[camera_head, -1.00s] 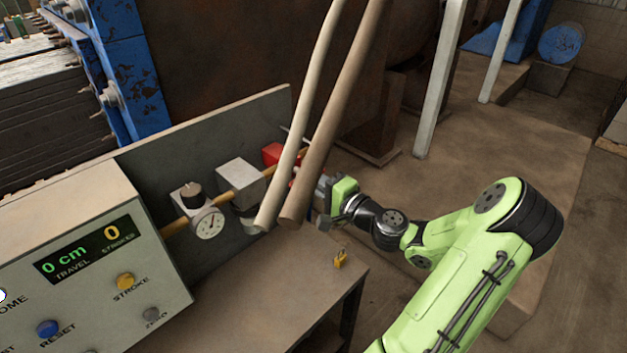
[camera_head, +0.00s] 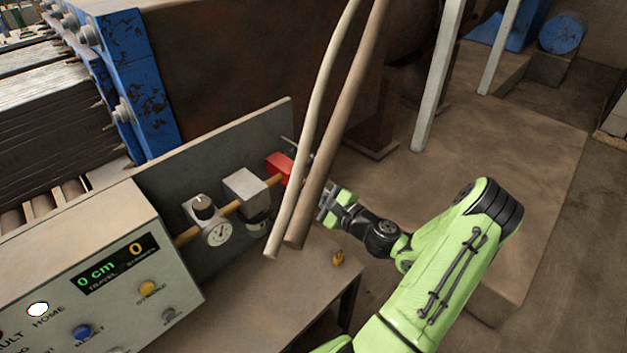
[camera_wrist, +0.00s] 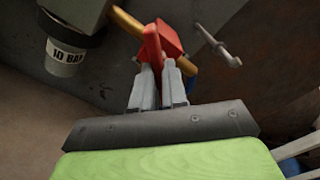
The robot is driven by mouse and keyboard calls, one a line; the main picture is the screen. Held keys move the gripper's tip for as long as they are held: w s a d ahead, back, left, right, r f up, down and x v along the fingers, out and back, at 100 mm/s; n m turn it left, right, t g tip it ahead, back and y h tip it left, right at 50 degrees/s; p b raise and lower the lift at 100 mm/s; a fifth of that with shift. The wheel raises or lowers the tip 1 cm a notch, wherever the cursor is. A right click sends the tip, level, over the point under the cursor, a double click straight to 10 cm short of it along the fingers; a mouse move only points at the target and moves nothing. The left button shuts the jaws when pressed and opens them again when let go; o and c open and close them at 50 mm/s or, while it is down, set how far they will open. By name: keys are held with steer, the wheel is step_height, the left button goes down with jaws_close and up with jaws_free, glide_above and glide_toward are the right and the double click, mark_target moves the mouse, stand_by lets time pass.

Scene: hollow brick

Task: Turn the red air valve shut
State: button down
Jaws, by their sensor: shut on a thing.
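The red air valve (camera_head: 279,165) sits on the brass pipe against the grey back panel in the head view, partly hidden behind two hanging hoses. In the wrist view the red valve body (camera_wrist: 166,38) is at the top middle, with its red handle (camera_wrist: 152,48) coming down toward my fingers. My gripper (camera_wrist: 158,82) is shut on the red handle, one grey finger at each side of it. In the head view my gripper (camera_head: 325,198) is at the right of the hoses, its fingertips mostly hidden by them.
Two hoses (camera_head: 322,150) hang close in front of the valve. A gauge (camera_head: 218,234), a regulator and a grey filter box (camera_head: 246,186) line the pipe to the left. A small brass padlock (camera_head: 338,257) lies on the bench. The control panel (camera_head: 90,270) shows 0 cm.

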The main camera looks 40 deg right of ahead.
steer(key=shift+m+p, duration=3.45)
steer(key=shift+m, duration=1.35)
steer(key=c, duration=1.2)
jaws_free()
steer(key=shift+o, duration=0.2)
steer(key=shift+s, duration=0.15)
steer(key=s+b, duration=0.2)
steer(key=s, duration=1.3)
steer(key=shift+s+d, duration=0.2)
steer(key=shift+s, duration=0.05)
